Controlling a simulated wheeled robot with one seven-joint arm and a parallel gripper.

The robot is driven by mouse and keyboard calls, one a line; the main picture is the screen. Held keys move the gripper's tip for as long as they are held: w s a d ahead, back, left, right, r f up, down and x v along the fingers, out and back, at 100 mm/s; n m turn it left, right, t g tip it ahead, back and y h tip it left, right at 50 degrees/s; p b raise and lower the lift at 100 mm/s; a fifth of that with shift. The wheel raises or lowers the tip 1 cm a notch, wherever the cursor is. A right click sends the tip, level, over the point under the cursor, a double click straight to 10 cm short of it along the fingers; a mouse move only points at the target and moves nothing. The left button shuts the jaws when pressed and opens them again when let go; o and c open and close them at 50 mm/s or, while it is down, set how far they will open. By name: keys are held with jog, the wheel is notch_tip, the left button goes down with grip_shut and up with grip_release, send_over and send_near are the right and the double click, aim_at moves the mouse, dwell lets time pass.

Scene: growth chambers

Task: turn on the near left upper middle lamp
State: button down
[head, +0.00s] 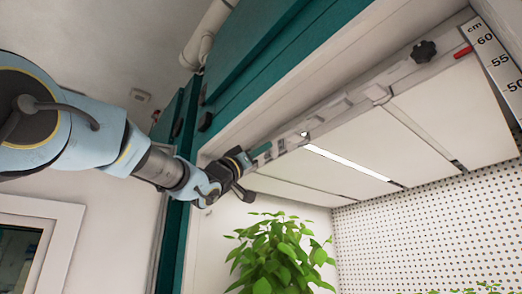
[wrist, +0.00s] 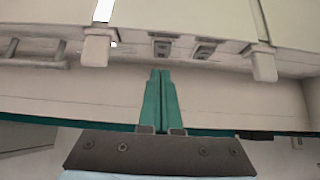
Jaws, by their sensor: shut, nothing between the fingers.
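The upper lamp panels (head: 350,175) form a pale ceiling above the plant in the open chamber. One bright white strip (head: 345,162) runs between two panels; the bright strip also shows at the top of the wrist view (wrist: 104,10). A front rail (head: 345,104) carries brackets and small fittings. Two small switch-like fittings, one left (wrist: 162,46) and one right (wrist: 204,49), sit on the rail in the wrist view. My gripper (head: 268,149) is shut and empty, its teal fingers close to the rail's left part. In the wrist view, its fingertips (wrist: 160,73) appear just below the fittings; contact cannot be told.
A leafy green plant (head: 272,255) stands below the panels. A dark knob (head: 424,51), a red marker (head: 463,52) and a cm scale (head: 498,60) are at upper right. Teal chamber framing (head: 270,60) lies above. Rail brackets (wrist: 262,64) project near the fingers.

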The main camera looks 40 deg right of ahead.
jog(key=d+f+b+v, duration=0.1)
jog(key=b+v, duration=0.5)
jog(key=v, duration=0.4)
jog(key=shift+f, duration=0.1)
dwell(0.3)
